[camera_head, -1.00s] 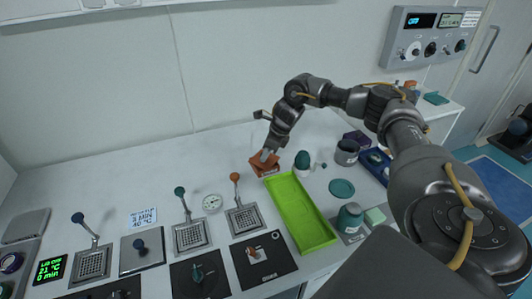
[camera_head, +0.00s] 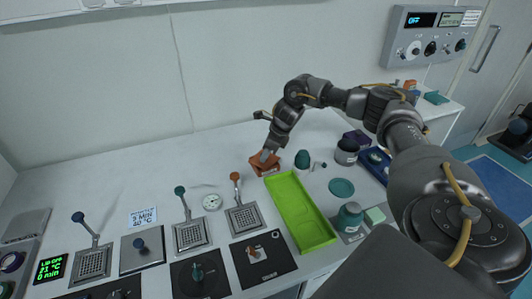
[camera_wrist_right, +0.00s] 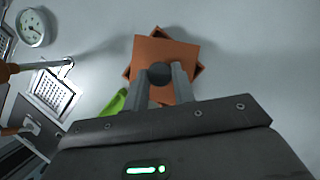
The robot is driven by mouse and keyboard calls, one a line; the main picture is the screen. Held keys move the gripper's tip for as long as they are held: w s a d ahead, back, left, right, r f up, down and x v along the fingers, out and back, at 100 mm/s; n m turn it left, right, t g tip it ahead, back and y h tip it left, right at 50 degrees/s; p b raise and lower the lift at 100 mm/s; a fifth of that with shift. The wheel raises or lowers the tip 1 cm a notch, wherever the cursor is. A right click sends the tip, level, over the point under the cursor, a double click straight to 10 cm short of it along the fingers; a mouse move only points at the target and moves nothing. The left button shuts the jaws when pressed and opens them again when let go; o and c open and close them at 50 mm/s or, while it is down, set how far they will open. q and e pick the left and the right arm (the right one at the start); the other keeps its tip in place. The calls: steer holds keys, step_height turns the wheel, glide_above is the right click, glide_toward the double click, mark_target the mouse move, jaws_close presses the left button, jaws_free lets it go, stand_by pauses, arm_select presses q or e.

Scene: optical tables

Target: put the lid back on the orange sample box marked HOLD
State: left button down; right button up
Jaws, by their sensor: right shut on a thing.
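The orange sample box (camera_head: 265,172) stands on the table behind the green tray, and only its edges show under the lid. The orange lid (camera_wrist_right: 167,55) has a dark round knob, and my right gripper (camera_wrist_right: 160,76) is shut on that knob. In the right wrist view the lid lies over the box (camera_wrist_right: 190,38), turned relative to it, so box corners stick out. Whether the lid touches the box I cannot tell. The right gripper also shows over the box in the head view (camera_head: 269,155). The HOLD mark is not readable. My left gripper is not in view.
The green tray (camera_head: 300,212) lies in front of the box. A dark green bulb-shaped item (camera_head: 302,160) and a grey cup (camera_head: 347,152) stand to the right. A round dial (camera_head: 212,202) and levered plates (camera_head: 243,218) are to the left. The table behind the box is clear.

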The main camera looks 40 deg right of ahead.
steer(key=o, duration=1.5)
steer(key=shift+o, duration=0.2)
steer(key=shift+r, duration=0.15)
steer(key=shift+r+p, duration=2.75)
steer(key=shift+r, duration=0.65)
jaws_close()
steer(key=shift+f, duration=0.35)
